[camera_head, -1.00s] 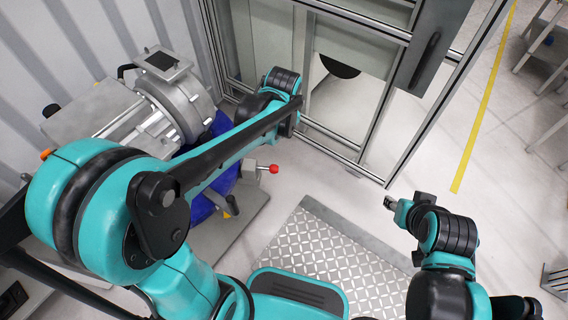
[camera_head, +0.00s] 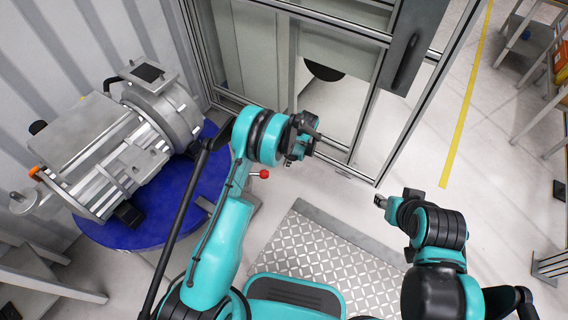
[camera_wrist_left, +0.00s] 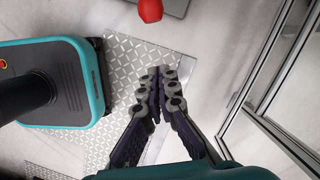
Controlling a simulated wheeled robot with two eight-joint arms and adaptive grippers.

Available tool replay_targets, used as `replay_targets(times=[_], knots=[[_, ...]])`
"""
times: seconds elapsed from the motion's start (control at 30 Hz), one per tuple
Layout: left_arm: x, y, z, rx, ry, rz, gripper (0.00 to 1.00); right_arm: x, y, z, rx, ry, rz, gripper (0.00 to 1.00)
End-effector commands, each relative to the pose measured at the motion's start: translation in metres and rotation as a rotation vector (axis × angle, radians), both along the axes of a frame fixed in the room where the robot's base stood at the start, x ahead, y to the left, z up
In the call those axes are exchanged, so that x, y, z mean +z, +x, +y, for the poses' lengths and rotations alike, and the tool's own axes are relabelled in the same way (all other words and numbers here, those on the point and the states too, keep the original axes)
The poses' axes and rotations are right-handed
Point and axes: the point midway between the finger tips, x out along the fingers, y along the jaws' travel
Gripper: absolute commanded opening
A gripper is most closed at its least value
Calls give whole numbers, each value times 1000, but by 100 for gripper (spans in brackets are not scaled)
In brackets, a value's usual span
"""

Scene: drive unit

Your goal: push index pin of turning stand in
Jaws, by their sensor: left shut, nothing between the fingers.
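The turning stand has a round blue top (camera_head: 135,232), which carries a large grey drive unit (camera_head: 120,150). A red ball knob (camera_head: 264,173), which looks like the index pin's, sticks out on the stand's right side; my left arm hides much of the stand near it. The knob also shows at the top edge of the left wrist view (camera_wrist_left: 150,10), partly cut off. My left gripper (camera_head: 298,150) is near the knob, up and right of it in the head view. In the left wrist view its fingers (camera_wrist_left: 160,78) are shut and empty, apart from the knob. My right gripper (camera_head: 380,201) is far from the stand.
A metal-framed glass enclosure (camera_head: 330,150) stands close behind my left gripper. A patterned metal plate (camera_head: 310,250) lies on the floor in front. Light floor is open between the plate and the enclosure. Shelving (camera_head: 550,110) stands far right.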

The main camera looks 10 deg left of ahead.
Motion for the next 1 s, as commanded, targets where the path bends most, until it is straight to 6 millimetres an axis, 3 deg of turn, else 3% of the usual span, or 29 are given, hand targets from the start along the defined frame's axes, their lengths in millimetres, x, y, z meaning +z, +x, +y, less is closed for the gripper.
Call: replay_targets(times=[0.1,0.33,0.6,1.0], knots=[[-30,-1,7,1,0,0,0,-14,0,0,0,0,0,40],[-77,-3,18,3,0,-2,0,-33,0,0,0,0,0,40],[-74,-9,52,3,-1,-2,0,-45,0,0,0,0,0,40],[-72,-10,58,2,-1,-2,0,-46,0,0,0,0,0,40]])
